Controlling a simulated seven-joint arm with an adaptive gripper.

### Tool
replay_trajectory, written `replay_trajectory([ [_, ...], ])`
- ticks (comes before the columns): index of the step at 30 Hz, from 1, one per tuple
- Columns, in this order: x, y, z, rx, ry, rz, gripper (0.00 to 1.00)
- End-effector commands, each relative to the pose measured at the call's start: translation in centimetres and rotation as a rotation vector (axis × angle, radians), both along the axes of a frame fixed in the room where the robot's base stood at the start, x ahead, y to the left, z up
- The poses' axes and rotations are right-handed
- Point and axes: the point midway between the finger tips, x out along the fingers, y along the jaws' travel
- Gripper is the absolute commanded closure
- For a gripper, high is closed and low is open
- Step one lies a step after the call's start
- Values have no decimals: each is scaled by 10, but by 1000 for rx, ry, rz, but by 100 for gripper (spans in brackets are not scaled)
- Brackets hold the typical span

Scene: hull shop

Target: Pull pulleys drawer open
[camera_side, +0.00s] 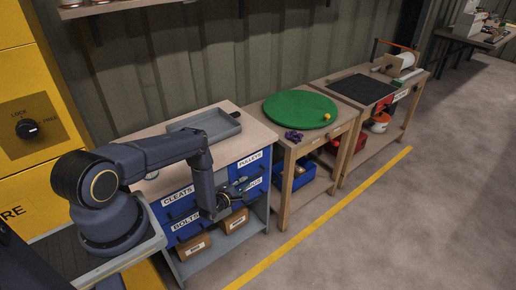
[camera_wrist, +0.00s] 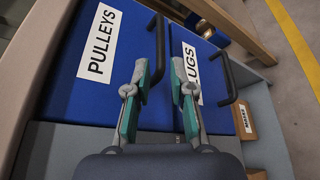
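The pulleys drawer (camera_wrist: 75,85) has a blue front with a white PULLEYS label and fills the left of the wrist view. In the side view its front (camera_side: 236,167) is at the upper right of the drawer unit and looks shut. Its black bar handle (camera_wrist: 160,38) stands out from the front. My gripper (camera_wrist: 159,66) is open, with one finger on each side of this handle. I cannot tell whether either finger touches it. In the side view my gripper (camera_side: 236,190) is close to the drawer fronts and partly covers the lugs drawer.
The lugs drawer (camera_wrist: 213,108), with its own black handle (camera_wrist: 232,72), lies just right of my right finger in the wrist view. The cleats (camera_side: 177,197) and bolts (camera_side: 186,222) drawers are at left. A grey tray (camera_side: 205,126) lies on top. Floor in front is clear.

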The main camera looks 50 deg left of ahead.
Motion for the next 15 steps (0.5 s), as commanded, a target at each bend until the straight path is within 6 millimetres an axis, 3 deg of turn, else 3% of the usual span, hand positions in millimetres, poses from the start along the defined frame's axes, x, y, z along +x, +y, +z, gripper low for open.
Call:
replay_trajectory([
  [6, 40, 14, -9, 0, -2, -1, 77],
  [15, 61, 21, -14, 0, 0, -1, 77],
])
